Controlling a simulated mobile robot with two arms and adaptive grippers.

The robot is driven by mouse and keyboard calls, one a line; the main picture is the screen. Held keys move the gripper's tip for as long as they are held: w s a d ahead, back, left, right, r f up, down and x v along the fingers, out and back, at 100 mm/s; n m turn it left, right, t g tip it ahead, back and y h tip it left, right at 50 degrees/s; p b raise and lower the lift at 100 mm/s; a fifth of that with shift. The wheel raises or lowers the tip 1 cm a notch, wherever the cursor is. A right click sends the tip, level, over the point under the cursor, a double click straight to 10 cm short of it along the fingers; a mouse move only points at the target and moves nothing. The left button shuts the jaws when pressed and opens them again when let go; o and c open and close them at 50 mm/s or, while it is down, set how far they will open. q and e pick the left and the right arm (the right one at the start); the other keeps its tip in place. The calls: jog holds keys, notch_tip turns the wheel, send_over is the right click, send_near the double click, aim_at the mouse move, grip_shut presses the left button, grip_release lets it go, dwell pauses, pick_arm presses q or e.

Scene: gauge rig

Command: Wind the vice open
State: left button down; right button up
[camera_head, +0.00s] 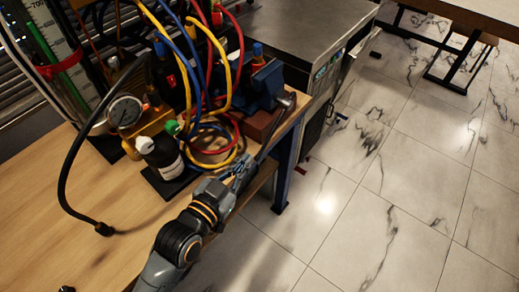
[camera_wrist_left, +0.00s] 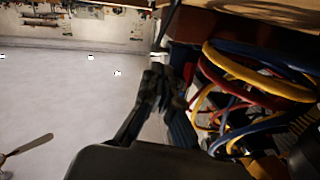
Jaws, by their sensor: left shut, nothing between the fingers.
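The blue vice (camera_head: 266,84) sits on a reddish-brown block at the right edge of the wooden bench. Its grey handle bar (camera_head: 275,132) slants down and left from the screw end at the bench edge. My left gripper (camera_head: 243,166) is shut and empty, close to the lower end of the bar; I cannot tell whether they touch. In the left wrist view its dark fingers (camera_wrist_left: 156,84) are together, with the floor on one side and hoses on the other. The vice's jaws are partly hidden by hoses. My right gripper is not in view.
Red, blue and yellow hoses (camera_head: 229,78) loop just left of the vice. A round gauge (camera_head: 125,111) and a black-and-white bottle (camera_head: 162,152) stand on the bench (camera_head: 70,222). A grey-topped cabinet (camera_head: 310,38) stands behind. Open marble floor (camera_head: 395,180) lies right.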

pick_arm(q)
send_near(268, 139)
notch_tip(268, 139, up, 3)
jog(key=w+d, duration=0.2)
jog(key=w, duration=0.1)
jog(key=f, duration=0.1)
jog(key=w+f, duration=0.1)
jog(key=f, duration=0.1)
jog(key=shift+w+d, duration=0.3)
jog(key=shift+w+f, duration=0.2)
jog(key=shift+f, duration=0.15)
jog(key=shift+d, duration=0.1)
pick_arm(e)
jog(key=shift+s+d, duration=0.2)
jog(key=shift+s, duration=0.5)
pick_arm(q)
jog(key=shift+f, duration=0.1)
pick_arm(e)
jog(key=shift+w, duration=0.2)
pick_arm(q)
jog(key=f, duration=0.1)
jog(key=w+f, duration=0.1)
jog(key=d+f, duration=0.1)
jog(key=shift+w+b, duration=0.3)
jog(key=shift+b, duration=0.05)
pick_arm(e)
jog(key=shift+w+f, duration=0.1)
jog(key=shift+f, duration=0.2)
